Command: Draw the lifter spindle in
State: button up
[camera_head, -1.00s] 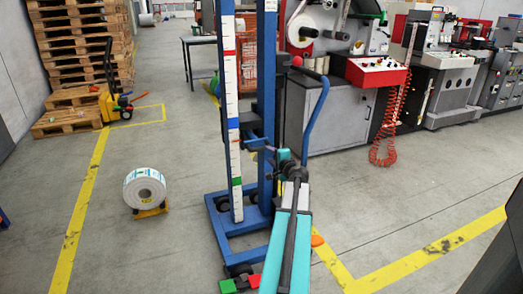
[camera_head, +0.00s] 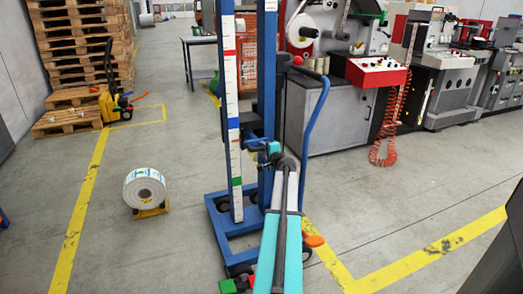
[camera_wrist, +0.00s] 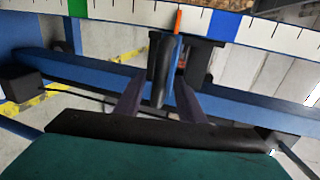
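The lifter is a tall blue mast frame with a coloured scale strip (camera_head: 234,120) and a wheeled blue base (camera_head: 222,222). A dark carriage sits at mid-height between its posts, partly hidden by my arm. My gripper (camera_wrist: 162,90) has one dark finger on each side of this rod. I cannot tell whether the fingers touch it. In the head view my gripper (camera_head: 270,148) is at the carriage.
A label roll (camera_head: 145,188) stands on a small yellow-brown support on the floor, left of the lifter. A curved blue handle (camera_head: 317,115) rises on the lifter's right. A grey machine with a red control panel (camera_head: 376,72) stands behind. Floor is clear between roll and lifter.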

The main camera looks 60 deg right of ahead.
jog(key=shift+x, duration=1)
jog(key=shift+c, duration=0.2)
grip_shut()
